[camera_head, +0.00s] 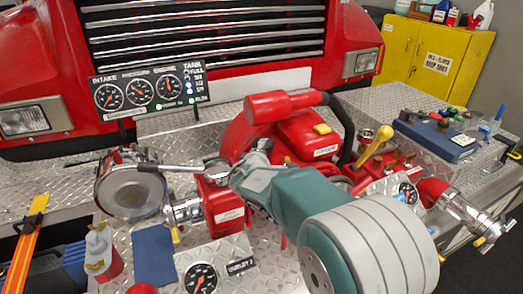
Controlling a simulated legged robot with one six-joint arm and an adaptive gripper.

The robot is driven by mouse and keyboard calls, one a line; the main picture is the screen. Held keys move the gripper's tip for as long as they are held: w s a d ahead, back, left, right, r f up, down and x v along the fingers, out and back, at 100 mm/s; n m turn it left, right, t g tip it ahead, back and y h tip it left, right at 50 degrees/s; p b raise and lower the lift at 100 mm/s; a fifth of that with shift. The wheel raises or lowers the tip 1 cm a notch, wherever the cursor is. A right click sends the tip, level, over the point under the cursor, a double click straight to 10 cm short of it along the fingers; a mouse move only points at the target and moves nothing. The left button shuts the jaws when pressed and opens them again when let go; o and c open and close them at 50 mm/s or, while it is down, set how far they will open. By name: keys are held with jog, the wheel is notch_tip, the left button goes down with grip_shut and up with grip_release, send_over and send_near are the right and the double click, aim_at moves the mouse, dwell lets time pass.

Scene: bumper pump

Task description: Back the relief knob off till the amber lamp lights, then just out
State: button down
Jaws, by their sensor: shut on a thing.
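My gripper (238,172) points away and to the left over the red pump. My own wrist and forearm cover much of it. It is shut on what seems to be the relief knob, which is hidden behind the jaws. A chrome round fitting with a long lever (178,168) shows just left of the gripper. The black gauge panel (151,92) stands behind, with intake, pressure and engine dials and a tank column. Small green and whitish lights glow along its lower right. I cannot make out a lit amber lamp.
The red pump (310,140) has a yellow lever (374,146) on its right. A chrome capped inlet (132,190) is at left. A discharge gauge (200,277) is in front. A blue toolbox (437,138) sits at right.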

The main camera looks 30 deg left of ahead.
jog(key=c, duration=0.6)
grip_release()
jog(key=shift+f, duration=0.2)
jog(key=shift+a, duration=0.1)
jog(key=shift+r, duration=0.1)
jog(key=v, duration=1.1)
jog(key=shift+s, duration=0.4)
